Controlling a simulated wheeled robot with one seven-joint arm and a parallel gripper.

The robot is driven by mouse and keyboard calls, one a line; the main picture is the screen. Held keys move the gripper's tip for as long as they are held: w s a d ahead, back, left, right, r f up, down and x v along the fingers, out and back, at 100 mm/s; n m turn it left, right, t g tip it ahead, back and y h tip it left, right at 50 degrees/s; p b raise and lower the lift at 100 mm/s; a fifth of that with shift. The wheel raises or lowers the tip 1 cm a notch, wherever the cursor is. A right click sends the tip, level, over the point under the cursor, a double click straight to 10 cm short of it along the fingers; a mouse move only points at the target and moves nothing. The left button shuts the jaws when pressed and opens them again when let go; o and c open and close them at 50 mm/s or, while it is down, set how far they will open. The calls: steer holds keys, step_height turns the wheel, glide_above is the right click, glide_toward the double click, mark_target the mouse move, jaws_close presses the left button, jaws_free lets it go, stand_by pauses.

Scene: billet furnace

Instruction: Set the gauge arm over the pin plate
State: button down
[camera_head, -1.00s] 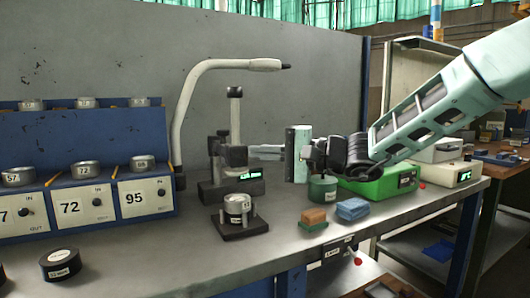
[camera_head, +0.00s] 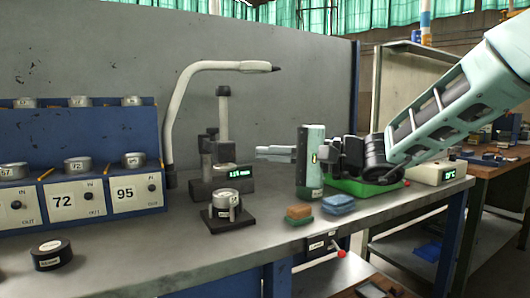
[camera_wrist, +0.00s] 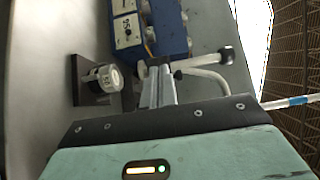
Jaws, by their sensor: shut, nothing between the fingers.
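The gauge stand (camera_head: 206,190) is dark, with an upright grey post (camera_head: 223,115), a black cap and a lit green display (camera_head: 238,172). Its gauge arm (camera_head: 210,145) shows as dark blocks around the post; its exact heading is hard to tell. The pin plate (camera_head: 240,222) is a dark square in front of the stand, with pins and a metal ring (camera_head: 225,202) on it. The ring's top shows uncovered. My gripper (camera_head: 259,153) is shut and empty, pointing left, right of the post. In the wrist view the fingers (camera_wrist: 160,75) partly hide the gauge; the plate (camera_wrist: 87,88) is left of them.
A white bent lamp (camera_head: 180,95) rises behind left of the gauge. A blue rack with numbered boxes (camera_head: 77,200) stands left. Orange (camera_head: 299,212) and blue (camera_head: 338,204) blocks lie at the front right.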

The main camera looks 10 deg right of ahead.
steer(key=shift+s, duration=0.9)
steer(key=s+a+f+n+g+h, duration=0.3)
steer(key=s+a+f+g, duration=0.15)
steer(key=s+f, duration=0.4)
steer(key=s+a+f+n+g+h, duration=0.3)
steer(key=s+f+g, duration=0.3)
steer(key=s, duration=0.4)
steer(key=s+d+f+n+t+h, duration=0.2)
steer(key=s+d+f+n+h, duration=0.5)
steer(key=s+d+f+h, duration=0.25)
step_height(320, 180, up, 20)
steer(key=p, duration=2)
steer(key=shift+s+a+p, duration=0.15)
steer(key=shift+a+p, duration=0.2)
